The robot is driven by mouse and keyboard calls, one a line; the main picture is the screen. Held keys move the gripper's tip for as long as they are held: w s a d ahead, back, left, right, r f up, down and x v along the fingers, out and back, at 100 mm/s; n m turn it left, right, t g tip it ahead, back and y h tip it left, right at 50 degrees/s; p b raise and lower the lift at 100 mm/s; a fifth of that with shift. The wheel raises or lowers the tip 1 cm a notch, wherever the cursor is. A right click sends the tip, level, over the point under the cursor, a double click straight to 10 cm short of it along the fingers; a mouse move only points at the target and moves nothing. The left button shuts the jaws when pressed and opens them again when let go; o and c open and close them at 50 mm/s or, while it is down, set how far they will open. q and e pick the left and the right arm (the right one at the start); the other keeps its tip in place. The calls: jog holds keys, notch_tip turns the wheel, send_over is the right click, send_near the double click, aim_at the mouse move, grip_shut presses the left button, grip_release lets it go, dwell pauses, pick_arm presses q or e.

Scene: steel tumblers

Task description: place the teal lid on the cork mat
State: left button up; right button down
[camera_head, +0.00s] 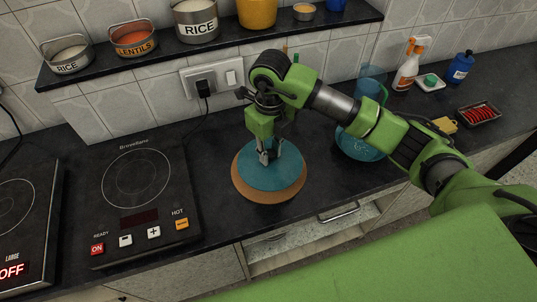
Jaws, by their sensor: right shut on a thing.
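The teal lid (283,179) is a flat disc over the round brown cork mat (264,197). The mat shows as a rim around the front and sides of the lid. My right gripper (269,156) points down at the middle of the lid and is shut on it; the fingers hide the part they grip. I cannot tell if the lid rests on the mat or is held just above it. My left gripper is not in view.
An induction hob (140,190) lies left of the mat. A teal see-through vessel (357,150) stands to the right, partly behind my arm. A spray bottle (409,66), a blue bottle (460,67) and a small dark tray (478,114) are farther right. A shelf (240,38) with tins runs above.

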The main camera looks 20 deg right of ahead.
jog(key=shift+w+f, duration=0.65)
jog(key=shift+f, duration=0.15)
notch_tip(320, 180, down, 3)
jog(key=shift+w+r+p, duration=0.1)
jog(key=shift+p, duration=0.85)
jog(key=shift+f, duration=0.25)
jog(key=shift+f+b, duration=0.15)
jog(key=shift+b, duration=0.15)
jog(key=c, duration=1.8)
grip_release()
jog(key=shift+r, duration=0.3)
notch_tip(320, 180, up, 12)
jog(key=b, duration=0.2)
jog(key=shift+f+b, duration=0.1)
jog(key=shift+b, duration=0.25)
